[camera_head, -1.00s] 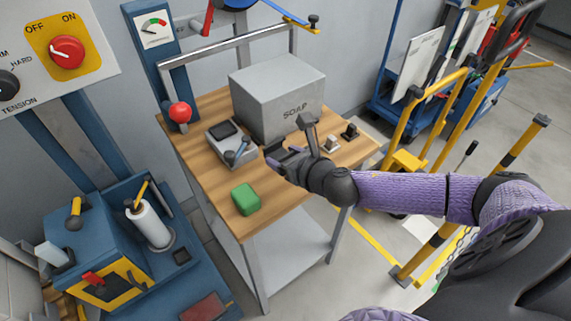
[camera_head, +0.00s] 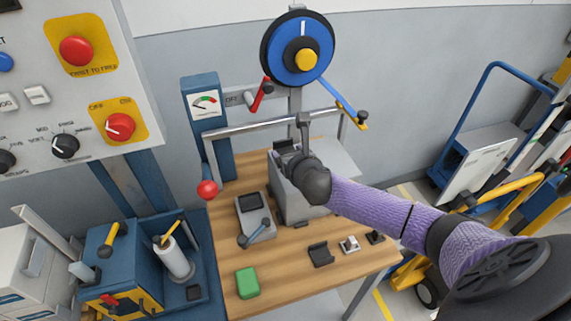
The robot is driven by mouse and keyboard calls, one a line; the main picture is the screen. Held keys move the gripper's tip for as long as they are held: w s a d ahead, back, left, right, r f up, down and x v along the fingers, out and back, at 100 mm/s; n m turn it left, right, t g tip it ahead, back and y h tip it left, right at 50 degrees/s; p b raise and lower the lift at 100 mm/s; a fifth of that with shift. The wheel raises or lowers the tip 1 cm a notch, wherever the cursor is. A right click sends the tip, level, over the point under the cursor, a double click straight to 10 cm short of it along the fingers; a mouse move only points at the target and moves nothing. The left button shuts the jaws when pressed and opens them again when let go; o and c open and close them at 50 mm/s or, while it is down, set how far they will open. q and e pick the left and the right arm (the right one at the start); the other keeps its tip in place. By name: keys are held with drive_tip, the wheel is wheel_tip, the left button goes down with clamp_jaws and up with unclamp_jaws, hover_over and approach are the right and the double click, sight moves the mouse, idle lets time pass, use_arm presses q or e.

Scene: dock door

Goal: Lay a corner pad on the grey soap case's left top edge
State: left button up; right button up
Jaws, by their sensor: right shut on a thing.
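The grey soap case (camera_head: 290,204) stands on the wooden bench top. My right gripper and forearm hide much of its top and front, including the lettering. My right gripper (camera_head: 287,151) is at the case's upper left, over or close to the left top edge. It is shut on a small dark grey piece, apparently a corner pad (camera_head: 284,146). I cannot tell whether the piece touches the case. Another dark, angled piece (camera_head: 320,254) lies on the bench in front of the case. My left gripper is not in view.
The bench (camera_head: 290,284) also holds a grey device with a lever (camera_head: 254,218), a green block (camera_head: 247,283) and small fittings (camera_head: 349,244). A metal rail (camera_head: 255,126) runs behind the case, with a red knob (camera_head: 208,189) at left. A blue wheel (camera_head: 297,50) hangs above.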

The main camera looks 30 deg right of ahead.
wheel_tip(320, 180, down, 5)
drive_tip(key=shift+d+r+b, duration=0.1)
drive_tip(key=shift+b, duration=0.85)
drive_tip(key=shift+r, duration=0.15)
drive_tip(key=shift+f, duration=0.2)
drive_tip(key=o, duration=1.1)
drive_tip(key=shift+r, duration=0.35)
drive_tip(key=shift+p+v, duration=2.05)
drive_tip(key=shift+v, duration=3.9)
